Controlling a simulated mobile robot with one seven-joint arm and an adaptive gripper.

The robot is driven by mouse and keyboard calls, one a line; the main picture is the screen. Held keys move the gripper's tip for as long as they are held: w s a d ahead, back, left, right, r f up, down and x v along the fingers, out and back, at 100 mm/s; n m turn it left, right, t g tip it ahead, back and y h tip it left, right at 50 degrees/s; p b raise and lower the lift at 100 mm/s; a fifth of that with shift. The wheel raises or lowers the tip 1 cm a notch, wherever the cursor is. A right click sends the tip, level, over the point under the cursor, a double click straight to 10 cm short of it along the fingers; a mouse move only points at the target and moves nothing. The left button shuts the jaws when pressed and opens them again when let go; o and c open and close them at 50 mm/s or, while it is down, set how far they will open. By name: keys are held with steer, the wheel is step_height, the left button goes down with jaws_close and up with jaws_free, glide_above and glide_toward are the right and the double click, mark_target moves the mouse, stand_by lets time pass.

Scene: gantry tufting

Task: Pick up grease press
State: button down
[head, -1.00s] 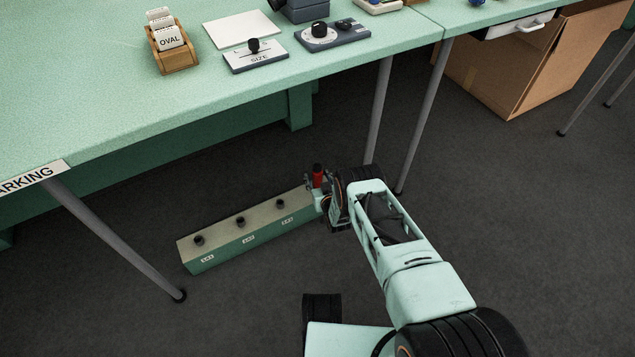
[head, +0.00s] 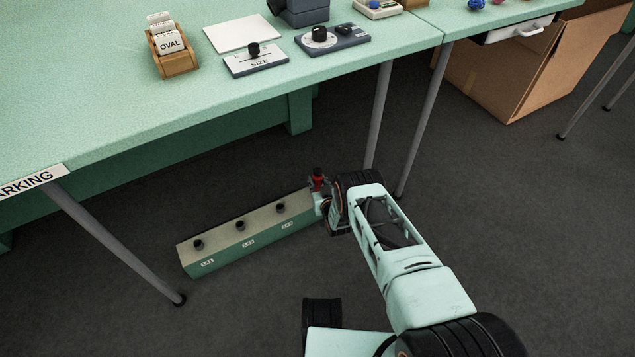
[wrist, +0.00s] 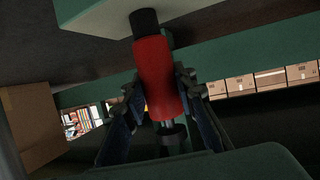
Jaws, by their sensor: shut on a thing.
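The grease press is a red cylinder with black ends. It shows large in the middle of the wrist view (wrist: 156,75) and small in the head view (head: 318,182), at the right end of a long green box. My gripper (wrist: 160,97) is shut on its red body, one finger on each side. In the head view my gripper (head: 316,187) is partly hidden by the press and my wrist. I cannot tell from these views whether the press touches the box.
The long green box (head: 221,255) stands on the dark floor with several black knobs on its top. The green workbench (head: 130,110) overhangs behind, with thin grey legs (head: 110,240). A cardboard box (head: 510,80) stands at the upper right.

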mark_target(317, 175)
step_height(317, 175, up, 4)
steer(key=shift+s+r+p, duration=0.1)
steer(key=shift+p, duration=1)
steer(key=s+r+p, duration=0.2)
steer(key=r, duration=0.1)
steer(key=s+r+p, duration=0.2)
steer(key=s+r, duration=0.1)
steer(key=s+r+p, duration=0.3)
steer(key=s, duration=0.5)
steer(key=shift+s, duration=0.4)
steer(key=shift+a+f, duration=0.1)
